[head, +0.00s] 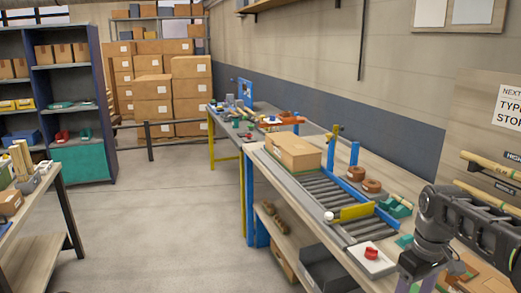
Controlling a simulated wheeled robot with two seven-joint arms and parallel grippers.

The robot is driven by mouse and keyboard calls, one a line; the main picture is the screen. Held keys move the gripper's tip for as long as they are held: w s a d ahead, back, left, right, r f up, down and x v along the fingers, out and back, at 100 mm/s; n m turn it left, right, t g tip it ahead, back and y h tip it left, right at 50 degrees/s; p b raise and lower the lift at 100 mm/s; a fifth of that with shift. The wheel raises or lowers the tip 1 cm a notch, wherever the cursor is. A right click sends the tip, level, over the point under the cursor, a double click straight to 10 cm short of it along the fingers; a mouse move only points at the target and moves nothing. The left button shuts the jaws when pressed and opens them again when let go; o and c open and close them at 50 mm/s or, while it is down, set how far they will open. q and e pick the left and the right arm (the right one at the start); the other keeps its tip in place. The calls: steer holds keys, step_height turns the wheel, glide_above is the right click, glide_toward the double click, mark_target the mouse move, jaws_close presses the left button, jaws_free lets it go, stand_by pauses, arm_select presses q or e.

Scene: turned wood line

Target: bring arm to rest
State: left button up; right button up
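My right arm (440,215) comes in from the right edge, dark and bent downward over the near end of the workbench (345,254). Its grey lower end (420,262) hangs at the bottom right. I cannot make out the fingertips there, or whether anything is between them. My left arm and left gripper are not in view.
A roller conveyor (318,187) on the bench carries a cardboard box (293,151). Brown rings (371,186), a yellow bar (356,212) and a white plate with a red part (371,256) lie close to my arm. Open floor (165,215) lies left.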

steer(key=w+a+f+m+t, duration=0.2)
steer(key=w+a+f+t, duration=0.3)
steer(key=w, duration=0.4)
steer(key=a+f+m+y, duration=0.1)
steer(key=a+f, duration=0.4)
steer(key=f, duration=0.2)
steer(key=a+f+y, duration=0.1)
steer(key=a+f, duration=0.3)
steer(key=f, duration=0.3)
steer(key=s+a+f+m+y, duration=0.1)
steer(key=s+a+f+m, duration=0.1)
steer(key=s+a+f, duration=0.95)
steer(key=s+a+f+g, duration=0.1)
steer(key=s+f, duration=0.1)
steer(key=s, duration=0.4)
steer(key=s+a+f+g, duration=0.1)
steer(key=s+f+g, duration=0.1)
steer(key=s, duration=0.4)
steer(key=s+a+f+g+y, duration=0.1)
steer(key=s+a+f, duration=0.1)
steer(key=s+f, duration=0.2)
steer(key=shift+s+f, duration=0.25)
steer(key=shift+s, duration=0.85)
